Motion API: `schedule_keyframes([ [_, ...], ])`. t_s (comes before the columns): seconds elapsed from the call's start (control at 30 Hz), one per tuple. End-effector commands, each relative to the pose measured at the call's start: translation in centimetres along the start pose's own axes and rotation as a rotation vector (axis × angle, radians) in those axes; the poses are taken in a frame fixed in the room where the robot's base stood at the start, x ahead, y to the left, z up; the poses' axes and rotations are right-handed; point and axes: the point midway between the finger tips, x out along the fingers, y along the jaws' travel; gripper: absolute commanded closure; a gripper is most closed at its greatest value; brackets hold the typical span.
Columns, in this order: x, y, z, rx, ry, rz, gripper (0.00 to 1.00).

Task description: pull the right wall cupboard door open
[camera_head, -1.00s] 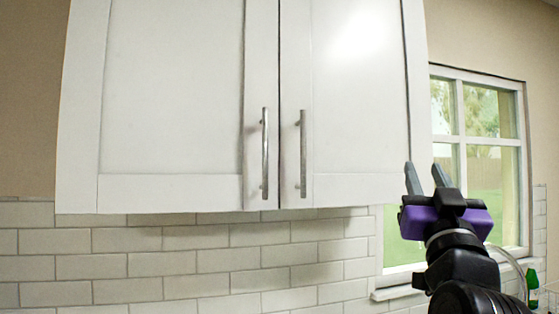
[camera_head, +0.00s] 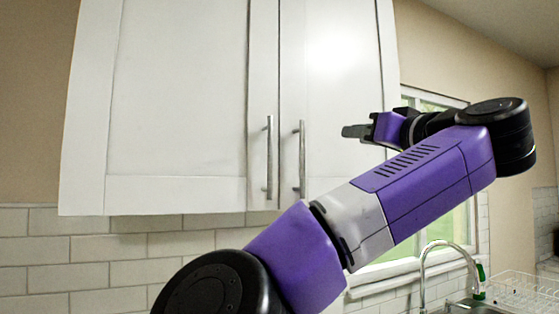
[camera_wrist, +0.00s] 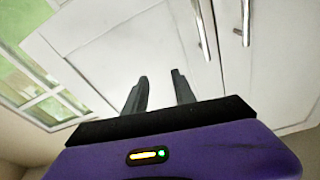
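The right wall cupboard door (camera_head: 335,80) is white and shut beside the left door (camera_head: 180,90). Its vertical metal handle (camera_head: 301,158) is at the door's left edge. In the head view my gripper (camera_head: 348,131) is to the right of this handle, apart from it, and points left. In the wrist view my gripper (camera_wrist: 160,92) shows two dark fingers apart with nothing between them. There the right door's handle (camera_wrist: 202,28) is ahead and to the right of the fingers, and the left door's handle (camera_wrist: 245,22) is further right.
A window (camera_head: 445,210) is to the right of the cupboard. Below it are a faucet (camera_head: 428,262), a sink (camera_head: 470,308) and a dish rack (camera_head: 520,290). White tile (camera_head: 130,248) covers the wall under the cupboard.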

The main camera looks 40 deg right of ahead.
Motion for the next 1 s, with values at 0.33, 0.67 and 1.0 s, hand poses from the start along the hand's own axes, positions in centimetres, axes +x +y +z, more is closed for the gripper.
schedule_keyframes([
  [0.33,-0.3,-4.7,5.3,-0.158,-0.198,-0.221,0.68],
  [0.67,3.3,-5.7,5.8,-0.176,-0.198,-0.229,0.68],
  [1.0,6.8,-6.3,6.8,-0.176,-0.196,-0.225,0.68],
])
